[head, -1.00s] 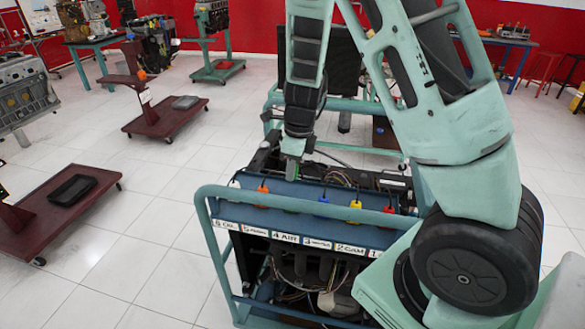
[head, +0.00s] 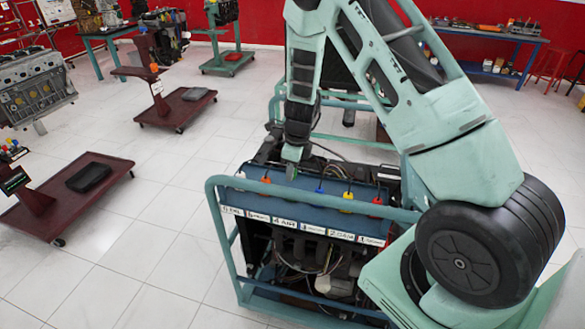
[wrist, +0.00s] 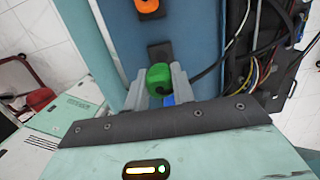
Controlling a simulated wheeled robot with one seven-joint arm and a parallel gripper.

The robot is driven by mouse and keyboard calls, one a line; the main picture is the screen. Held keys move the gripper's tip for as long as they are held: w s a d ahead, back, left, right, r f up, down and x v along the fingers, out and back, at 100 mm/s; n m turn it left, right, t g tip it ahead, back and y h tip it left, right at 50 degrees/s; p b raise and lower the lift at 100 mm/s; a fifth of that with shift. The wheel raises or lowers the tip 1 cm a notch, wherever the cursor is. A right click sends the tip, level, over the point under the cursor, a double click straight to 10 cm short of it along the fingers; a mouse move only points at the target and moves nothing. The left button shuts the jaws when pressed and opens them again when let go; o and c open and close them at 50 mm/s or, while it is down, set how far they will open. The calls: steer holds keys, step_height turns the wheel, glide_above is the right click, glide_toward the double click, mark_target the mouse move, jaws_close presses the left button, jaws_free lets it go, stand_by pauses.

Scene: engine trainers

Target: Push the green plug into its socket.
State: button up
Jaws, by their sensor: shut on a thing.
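The green plug (wrist: 157,77) is held between the two fingers of my gripper (wrist: 158,84) in the wrist view. A dark square socket (wrist: 159,51) with no plug in it shows on the blue panel (wrist: 187,22), just past the green plug in the picture. The plug looks apart from it, though the exact gap cannot be told. In the head view my gripper (head: 291,168) points down over the blue panel (head: 300,198), right of the orange plug (head: 265,180). The green plug is too small there to make out its tilt.
Blue (head: 319,189), yellow (head: 348,195) and red (head: 377,200) plugs stand along the panel. A teal tube frame (head: 214,222) surrounds the engine trainer. Cables (wrist: 245,65) lie right of the panel in the wrist view. Open floor lies to the left.

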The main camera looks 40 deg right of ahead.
steer(key=shift+f, duration=0.1)
step_height(320, 180, down, 6)
steer(key=b, duration=0.5)
steer(key=shift+r+p, duration=0.25)
steer(key=shift+p, duration=0.15)
stand_by(2.1)
steer(key=shift+f+b, duration=0.45)
steer(key=shift+f, duration=0.2)
stand_by(0.4)
steer(key=o, duration=1.1)
